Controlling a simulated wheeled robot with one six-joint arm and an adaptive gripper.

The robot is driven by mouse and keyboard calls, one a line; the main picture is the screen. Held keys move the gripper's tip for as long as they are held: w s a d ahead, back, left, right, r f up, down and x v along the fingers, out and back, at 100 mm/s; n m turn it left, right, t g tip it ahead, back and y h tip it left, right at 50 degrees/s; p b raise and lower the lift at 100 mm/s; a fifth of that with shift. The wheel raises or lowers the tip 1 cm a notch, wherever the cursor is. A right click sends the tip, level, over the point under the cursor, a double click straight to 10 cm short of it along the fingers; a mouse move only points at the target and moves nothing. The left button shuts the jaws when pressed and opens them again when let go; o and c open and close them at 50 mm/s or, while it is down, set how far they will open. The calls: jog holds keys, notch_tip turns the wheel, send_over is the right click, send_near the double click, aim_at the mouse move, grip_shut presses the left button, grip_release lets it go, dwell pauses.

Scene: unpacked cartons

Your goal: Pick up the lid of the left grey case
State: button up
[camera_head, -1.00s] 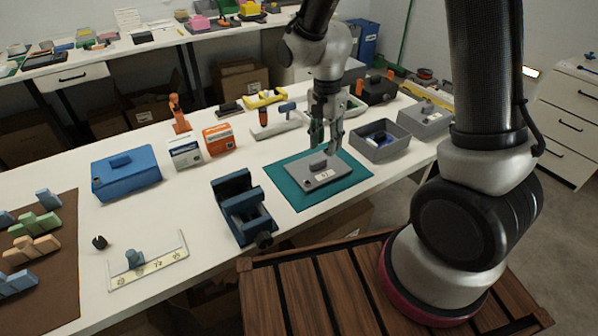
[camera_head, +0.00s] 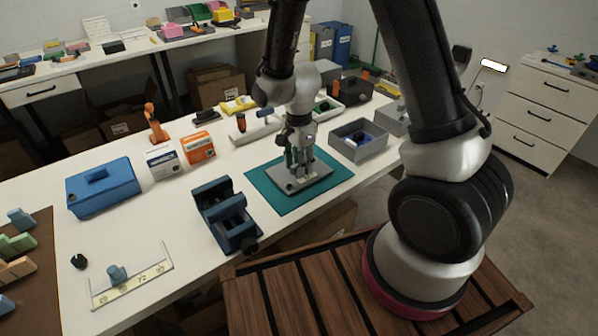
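A grey lid (camera_head: 318,178) with a raised handle and a small label lies flat on a teal mat (camera_head: 262,185) on the white table. My gripper (camera_head: 297,170) points down at the middle of the lid, with its fingertips at the handle. The fingers cover most of the handle, and I cannot tell whether they are closed on it. An open grey case (camera_head: 374,153) without a lid stands to the right of the mat, with a blue item inside. Another grey case (camera_head: 391,119) stands farther right, partly hidden by my arm.
A dark blue vise (camera_head: 226,214) stands just left of the mat. A blue case (camera_head: 104,187), a white box (camera_head: 163,162) and an orange box (camera_head: 198,148) stand farther left. Trays with tools sit behind the mat. The table front between the vise and the measuring fixture (camera_head: 133,279) is clear.

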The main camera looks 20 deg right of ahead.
grip_shut()
notch_tip(320, 180, up, 10)
dwell(0.6)
jog(key=shift+r, duration=0.1)
